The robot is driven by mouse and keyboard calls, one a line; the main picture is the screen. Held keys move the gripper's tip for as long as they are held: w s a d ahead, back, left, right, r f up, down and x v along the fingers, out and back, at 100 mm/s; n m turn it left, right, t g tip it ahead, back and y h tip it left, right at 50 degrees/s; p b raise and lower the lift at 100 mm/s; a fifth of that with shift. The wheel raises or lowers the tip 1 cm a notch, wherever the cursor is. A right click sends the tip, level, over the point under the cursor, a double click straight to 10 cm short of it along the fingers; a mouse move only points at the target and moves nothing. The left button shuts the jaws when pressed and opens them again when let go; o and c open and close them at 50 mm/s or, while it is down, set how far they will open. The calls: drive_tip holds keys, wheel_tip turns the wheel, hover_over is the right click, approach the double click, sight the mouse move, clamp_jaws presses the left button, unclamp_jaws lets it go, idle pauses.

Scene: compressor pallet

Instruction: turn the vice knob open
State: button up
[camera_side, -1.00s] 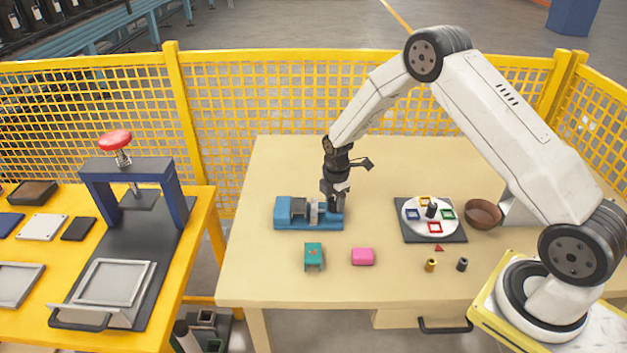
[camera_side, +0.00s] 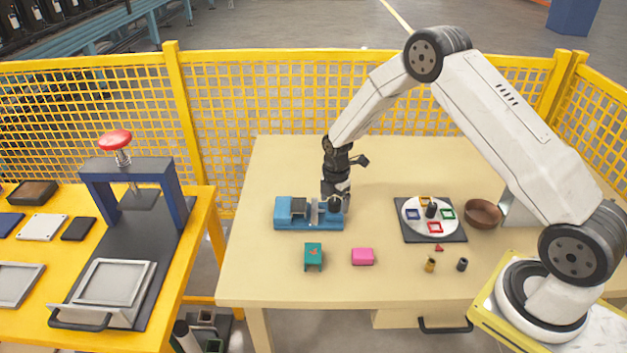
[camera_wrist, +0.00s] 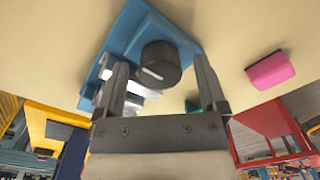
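The blue vice (camera_side: 283,214) lies on the beige table with its grey jaws (camera_side: 314,212) toward the right. Its black round knob (camera_side: 335,204) sits at the right end. In the wrist view the knob (camera_wrist: 160,66) shows a white mark on its face and stands on the vice's blue body (camera_wrist: 128,27). My gripper (camera_side: 336,192) points down at the knob. In the wrist view my gripper (camera_wrist: 158,72) is open, with one finger on each side of the knob and a visible gap to each. Contact is not visible.
A teal block (camera_side: 313,256) and a pink block (camera_side: 362,257) lie in front of the vice. A round plate with coloured squares (camera_side: 413,228), a brown bowl (camera_side: 484,214) and small cylinders (camera_side: 430,265) are to the right. A yellow fence (camera_side: 260,100) stands behind.

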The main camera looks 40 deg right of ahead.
sight(335, 201)
idle(0.3)
drive_tip(key=shift+r, duration=3.9)
drive_tip(key=shift+s, duration=0.1)
drive_tip(key=shift+s+a+r+m, duration=0.3)
drive_tip(key=shift+s+r+m, duration=0.05)
drive_tip(key=shift+r+m, duration=0.15)
drive_tip(key=s+a+r+m+t, duration=0.1)
drive_tip(key=s+a+r+m, duration=0.2)
drive_tip(key=s+m, duration=0.5)
drive_tip(key=s+a+r+m+t, duration=0.1)
drive_tip(key=s+a+r+m, duration=0.3)
drive_tip(key=s+m, duration=0.5)
drive_tip(key=s+r, duration=0.1)
drive_tip(key=s, duration=0.2)
drive_tip(key=shift+t, duration=0.3)
